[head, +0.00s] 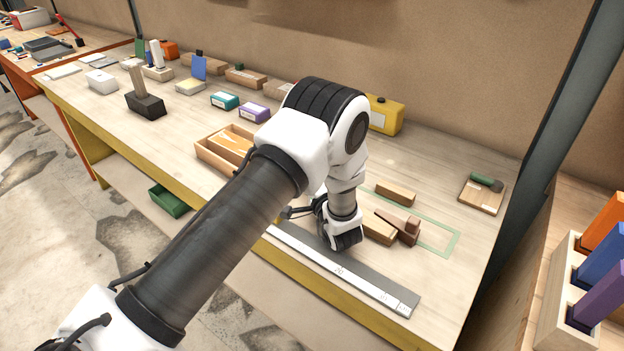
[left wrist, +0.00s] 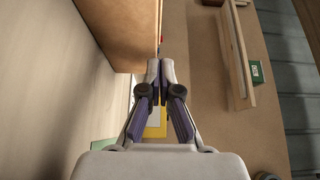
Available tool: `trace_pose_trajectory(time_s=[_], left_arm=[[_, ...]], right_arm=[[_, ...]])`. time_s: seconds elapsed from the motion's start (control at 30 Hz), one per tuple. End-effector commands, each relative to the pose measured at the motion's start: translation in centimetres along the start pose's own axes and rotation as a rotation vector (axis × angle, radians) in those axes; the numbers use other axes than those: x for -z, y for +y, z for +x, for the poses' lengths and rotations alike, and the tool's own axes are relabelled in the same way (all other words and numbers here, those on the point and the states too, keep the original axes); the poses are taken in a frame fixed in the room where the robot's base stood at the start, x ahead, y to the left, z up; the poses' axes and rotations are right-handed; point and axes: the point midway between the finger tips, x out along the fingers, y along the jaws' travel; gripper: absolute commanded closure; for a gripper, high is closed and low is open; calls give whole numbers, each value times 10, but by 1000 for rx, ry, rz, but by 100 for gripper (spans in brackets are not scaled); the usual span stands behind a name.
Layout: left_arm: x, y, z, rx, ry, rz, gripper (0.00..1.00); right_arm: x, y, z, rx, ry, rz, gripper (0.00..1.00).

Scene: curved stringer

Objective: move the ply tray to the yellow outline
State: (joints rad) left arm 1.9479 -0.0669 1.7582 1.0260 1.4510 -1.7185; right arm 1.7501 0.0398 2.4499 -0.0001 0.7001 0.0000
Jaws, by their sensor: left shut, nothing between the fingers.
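A light wooden open tray (head: 205,158), which looks like the ply tray, sits mid-bench with tan pieces inside; my left arm hides part of its right side. My left gripper (head: 345,240) is right of the tray, pointing down near the long ruler, and apart from the tray. In the left wrist view its fingers (left wrist: 160,65) are together and empty. I cannot make out a yellow outline; a green outline (head: 450,243) is at the bench's right. My right gripper is not in view.
Wooden blocks (head: 396,194) lie right of my gripper. A long ruler (head: 345,271) lies along the front edge. A yellow box (head: 385,115) stands behind my arm. Purple and teal boxes (head: 224,101) stand behind the tray. Bare bench shows left of the tray.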

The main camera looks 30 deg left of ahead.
Motion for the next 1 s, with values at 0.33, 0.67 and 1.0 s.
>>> trace_pose_trajectory(time_s=[0.33,0.67,1.0], left_arm=[[-1,0,2,0,0,1,100],[-32,0,9,-1,0,1,100],[-32,0,8,0,1,1,100]], right_arm=[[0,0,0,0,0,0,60],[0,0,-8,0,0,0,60],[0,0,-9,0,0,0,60]])
